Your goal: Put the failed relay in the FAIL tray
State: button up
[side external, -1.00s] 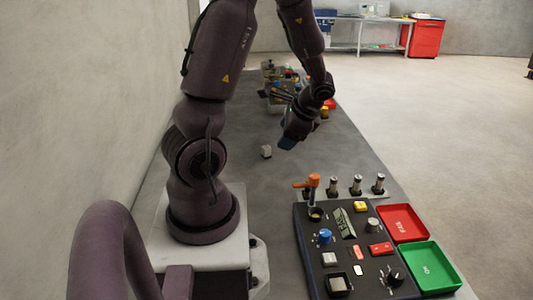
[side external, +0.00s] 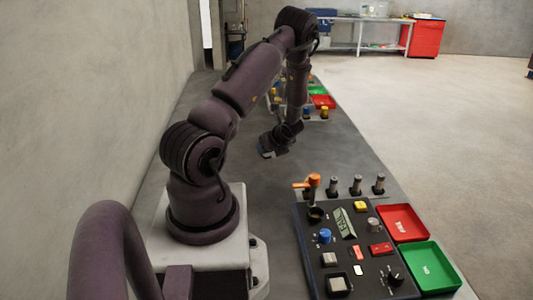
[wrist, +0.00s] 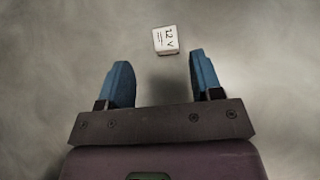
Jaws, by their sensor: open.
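A small white block marked "12 V" (wrist: 165,40) lies on the grey table in the wrist view, just beyond and between my fingertips. My gripper (wrist: 162,75) is open and empty, with its two blue fingers apart and not touching the block. In the side view my gripper (side external: 268,154) points down low over the middle of the table and the block is hidden behind it. A red tray with white lettering (side external: 402,222) sits at the right of the near panel; the lettering looks like FAIL.
A green tray (side external: 432,266) adjoins the red one. The near dark panel (side external: 308,237) carries an orange-handled lever (side external: 313,185), knobs and buttons; several metal posts (side external: 357,185) stand behind it. A second station with red (side external: 322,101) and green trays is at the far end. The table between is clear.

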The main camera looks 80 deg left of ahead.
jog(key=x, duration=0.5)
jog(key=shift+w+a+f, duration=0.2)
jog(key=shift+w+a, duration=0.05)
jog(key=shift+a, duration=0.25)
jog(key=c, duration=1.1)
jog(key=shift+r, duration=0.2)
